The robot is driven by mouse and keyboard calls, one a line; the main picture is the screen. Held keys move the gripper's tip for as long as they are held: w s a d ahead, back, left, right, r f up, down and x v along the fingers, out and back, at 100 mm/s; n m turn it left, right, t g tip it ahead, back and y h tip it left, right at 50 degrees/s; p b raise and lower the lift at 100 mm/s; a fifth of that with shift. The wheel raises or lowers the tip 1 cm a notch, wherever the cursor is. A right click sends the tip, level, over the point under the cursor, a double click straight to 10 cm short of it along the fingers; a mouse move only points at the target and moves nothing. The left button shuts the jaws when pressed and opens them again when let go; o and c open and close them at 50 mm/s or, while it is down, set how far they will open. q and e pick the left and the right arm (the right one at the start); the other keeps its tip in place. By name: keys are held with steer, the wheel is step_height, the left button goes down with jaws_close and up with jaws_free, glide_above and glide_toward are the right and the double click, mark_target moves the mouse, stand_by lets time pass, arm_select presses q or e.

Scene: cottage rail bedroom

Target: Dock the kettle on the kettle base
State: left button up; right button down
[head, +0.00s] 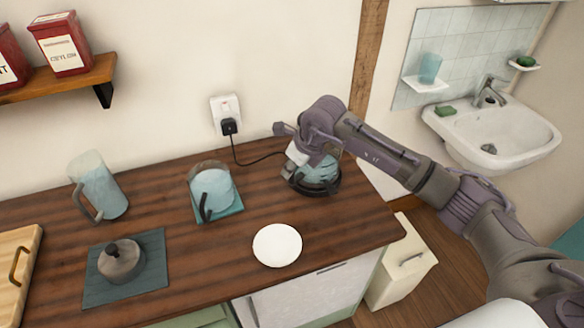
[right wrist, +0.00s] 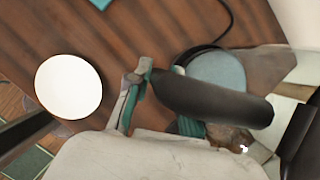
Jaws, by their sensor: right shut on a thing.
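The kettle (head: 318,174), glass with pale blue contents, is at the right end of the wooden counter. My right gripper (head: 303,160) is at its near left side, shut on its thick black handle, which also shows in the right wrist view (right wrist: 215,100). The black kettle base (head: 334,189) shows as a dark rim under the kettle, with a cord running to the wall. The kettle looks upright and over the base. Gripper and kettle hide most of the base, so I cannot tell whether it sits fully down. My left gripper is not in view.
A white plate (head: 277,246) lies near the counter's front edge. A glass jug with a black handle (head: 212,188) stands on a teal mat, a glass pitcher (head: 99,190) farther left. A dark pot (head: 121,262) is front left. The cord reaches a wall socket (head: 227,108).

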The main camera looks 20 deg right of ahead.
steer(key=shift+f+b, duration=0.45)
steer(key=shift+b, duration=0.05)
stand_by(0.5)
steer(key=c, duration=1.3)
jaws_free()
steer(key=shift+s+f, duration=0.15)
steer(key=shift+p+v, duration=0.55)
steer(key=shift+v, duration=0.2)
steer(key=p+v, duration=0.5)
steer(key=v, duration=0.4)
steer(key=shift+r, duration=0.35)
